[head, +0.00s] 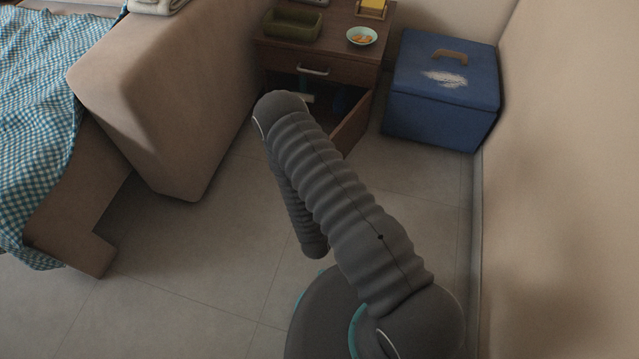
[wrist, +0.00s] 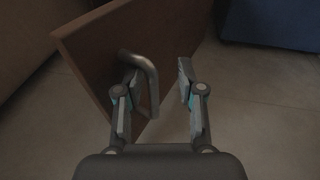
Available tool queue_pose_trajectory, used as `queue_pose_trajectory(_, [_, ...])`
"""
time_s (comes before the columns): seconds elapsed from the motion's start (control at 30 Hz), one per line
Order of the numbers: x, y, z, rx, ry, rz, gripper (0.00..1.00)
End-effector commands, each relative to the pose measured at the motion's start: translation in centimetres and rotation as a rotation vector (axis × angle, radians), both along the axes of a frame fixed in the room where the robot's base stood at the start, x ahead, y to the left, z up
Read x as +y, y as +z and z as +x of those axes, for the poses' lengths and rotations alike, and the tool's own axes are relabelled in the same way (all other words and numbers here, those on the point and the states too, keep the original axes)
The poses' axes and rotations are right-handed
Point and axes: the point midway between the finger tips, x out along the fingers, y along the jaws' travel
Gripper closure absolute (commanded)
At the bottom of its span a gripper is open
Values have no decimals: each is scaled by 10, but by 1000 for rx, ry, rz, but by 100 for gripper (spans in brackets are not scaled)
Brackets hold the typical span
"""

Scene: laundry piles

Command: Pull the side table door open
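The side table (head: 270,58) is dark brown wood and stands at the back in the head view. Its door (head: 352,125) is swung outward at the right side of the lower compartment. The brown door panel (wrist: 100,50) fills the upper left of the wrist view, with a grey bar handle (wrist: 152,80) on it. My gripper (wrist: 160,75) is open, its fingers apart. The handle lies between the fingers, close to the left finger; whether they touch I cannot tell. In the head view my arm hides the gripper and part of the door.
A blue lidded box (head: 440,95) stands right of the table and door. A beige sofa (head: 180,80) is on the left. A green tray (head: 292,24) and a bowl (head: 362,36) sit on the tabletop. The tiled floor (head: 200,250) in front is clear.

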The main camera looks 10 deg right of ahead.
Motion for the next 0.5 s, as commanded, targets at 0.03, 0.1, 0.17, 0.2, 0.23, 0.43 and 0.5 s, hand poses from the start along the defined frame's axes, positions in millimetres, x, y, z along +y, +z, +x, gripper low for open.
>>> queue_pose_trajectory(0.03, [7,54,12,-154,17,-6,63])
queue_pose_trajectory(0.1, [7,64,11,-157,17,-5,63])
queue_pose_trajectory(0.17, [7,70,10,-160,16,-6,63])
queue_pose_trajectory(0.2, [6,73,10,-163,15,-5,63])
queue_pose_trajectory(0.23, [6,76,9,-165,15,-5,63])
queue_pose_trajectory(0.43, [6,82,8,-172,14,-4,63])
queue_pose_trajectory(0.5, [6,83,8,-173,14,-4,63])
